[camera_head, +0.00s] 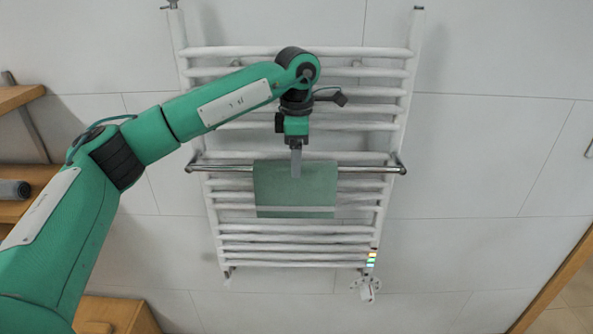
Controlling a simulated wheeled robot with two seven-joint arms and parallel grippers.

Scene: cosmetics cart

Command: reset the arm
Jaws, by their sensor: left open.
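My left arm comes in from the left, and its green wrist hangs in front of a white towel rack on the wall. My left gripper (296,172) points down, and its grey fingers overlap the upper part of a green towel (295,200) in the picture. The towel hangs over a chrome bar (365,169) on the rack. The fingers are seen side-on, so the gap between them is hidden, and I cannot tell whether they touch the towel. My right gripper is not in view.
The white towel rack (295,236) has several horizontal rungs, with small colored lights at its lower right. Wooden shelves (18,98) stand at the left. A wooden edge (555,285) runs at the lower right.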

